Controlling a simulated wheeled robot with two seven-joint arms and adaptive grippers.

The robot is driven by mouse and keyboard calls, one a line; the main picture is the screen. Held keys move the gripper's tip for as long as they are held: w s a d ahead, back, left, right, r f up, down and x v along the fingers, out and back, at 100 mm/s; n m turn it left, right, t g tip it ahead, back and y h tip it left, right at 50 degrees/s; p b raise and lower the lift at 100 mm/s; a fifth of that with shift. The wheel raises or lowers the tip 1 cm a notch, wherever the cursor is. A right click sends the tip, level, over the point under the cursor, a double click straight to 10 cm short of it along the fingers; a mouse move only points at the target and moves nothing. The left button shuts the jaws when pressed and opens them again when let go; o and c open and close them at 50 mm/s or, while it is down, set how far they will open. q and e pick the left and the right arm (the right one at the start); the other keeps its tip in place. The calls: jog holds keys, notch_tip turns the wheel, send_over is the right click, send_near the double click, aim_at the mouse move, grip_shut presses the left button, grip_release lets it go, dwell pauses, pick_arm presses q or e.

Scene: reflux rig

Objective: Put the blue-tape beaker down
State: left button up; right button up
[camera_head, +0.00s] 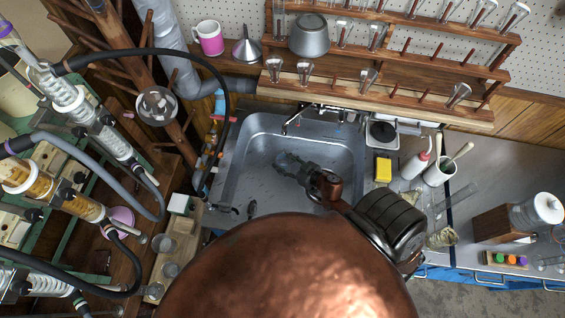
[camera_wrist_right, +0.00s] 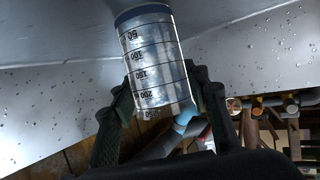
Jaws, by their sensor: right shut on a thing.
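The beaker (camera_wrist_right: 160,65) with the blue tape fills the middle of the right wrist view. It is clear, with black graduation marks, and a dark blue band shows at its upper end there. My right gripper (camera_wrist_right: 160,105) is shut on it, one finger on each side. In the head view my right gripper (camera_head: 291,166) reaches into the steel sink (camera_head: 240,165), over the basin. The beaker is small and hard to make out there. I cannot tell whether it touches the sink floor. My left gripper is not in view.
A yellow sponge (camera_head: 383,169), a wash bottle (camera_head: 414,164) and a white crock (camera_head: 440,170) stand right of the sink. A wooden drying rack (camera_head: 380,105) with glassware is behind. Glass apparatus (camera_head: 75,105) and hoses crowd the left. The basin around the gripper looks mostly clear.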

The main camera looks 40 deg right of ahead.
jog(key=shift+f, duration=0.1)
jog(key=o, duration=1.2)
jog(key=shift+s+r, duration=0.1)
jog(key=shift+r, duration=0.1)
jog(key=shift+p+v, duration=2.15)
jog(key=shift+v, duration=1.5)
